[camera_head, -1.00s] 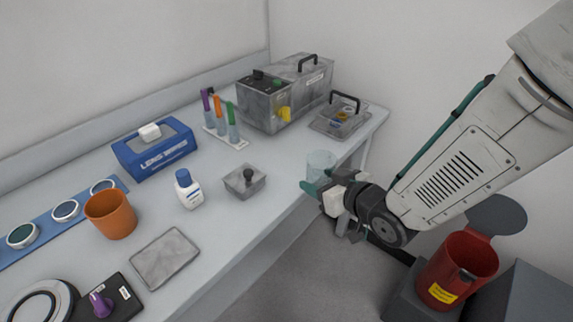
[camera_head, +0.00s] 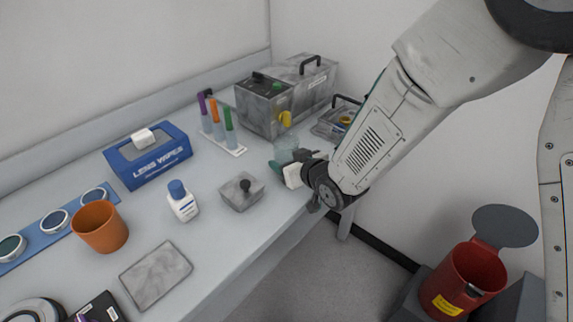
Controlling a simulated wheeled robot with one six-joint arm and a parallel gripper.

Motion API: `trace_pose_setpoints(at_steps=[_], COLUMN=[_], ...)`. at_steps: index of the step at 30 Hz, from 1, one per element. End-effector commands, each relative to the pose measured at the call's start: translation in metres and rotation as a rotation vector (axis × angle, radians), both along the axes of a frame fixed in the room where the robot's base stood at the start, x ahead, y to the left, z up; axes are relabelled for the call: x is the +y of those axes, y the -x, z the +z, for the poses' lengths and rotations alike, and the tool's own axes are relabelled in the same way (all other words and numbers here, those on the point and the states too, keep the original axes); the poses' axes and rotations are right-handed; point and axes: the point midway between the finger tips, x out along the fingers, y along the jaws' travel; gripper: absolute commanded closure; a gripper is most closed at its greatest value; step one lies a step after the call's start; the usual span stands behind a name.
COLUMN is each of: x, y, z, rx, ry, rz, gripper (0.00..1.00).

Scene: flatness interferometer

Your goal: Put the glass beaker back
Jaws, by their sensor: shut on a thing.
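The glass beaker (camera_head: 287,146) is clear and pale blue-green. It is partly hidden behind my gripper (camera_head: 286,163), which is shut on it. The gripper and beaker are over the right part of the bench, to the right of the test tube rack and in front of the grey metal box. I cannot tell whether the beaker's base touches the bench top.
A grey block with a black knob (camera_head: 242,192) lies just left of my gripper. The tube rack (camera_head: 229,146) and metal box (camera_head: 264,108) stand behind. A grey tray (camera_head: 328,128) is partly hidden by my arm. A red bin (camera_head: 464,281) stands right.

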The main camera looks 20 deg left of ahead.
Motion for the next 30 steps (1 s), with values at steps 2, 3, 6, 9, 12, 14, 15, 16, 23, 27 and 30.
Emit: trace_pose_setpoints(at_steps=[2,3,6,9,12,14,15,16,23,27,30], x=[0.001,0.003,0.005,0.004,0.004,0.003,0.003,0.003,0.002,0.001,-0.004], y=[0.001,0.002,0.003,0.003,0.002,0.002,0.002,0.002,0.001,0.001,0.005], z=[-0.015,-0.018,-0.02,-0.019,-0.02,-0.022,-0.024,-0.023,-0.023,-0.021,-0.017], rx=[0.002,0.0,-0.003,-0.003,-0.002,-0.001,-0.002,-0.002,-0.001,-0.002,-0.001], ry=[0.002,0.001,-0.002,-0.002,-0.001,0.0,0.0,0.0,0.0,-0.001,0.0], rz=[0.002,0.004,0.007,0.007,0.006,0.006,0.005,0.005,0.003,0.003,0.001], gripper=[0.68,0.68,0.68,0.68,0.68,0.68,0.68,0.35,0.21,0.21,0.21])
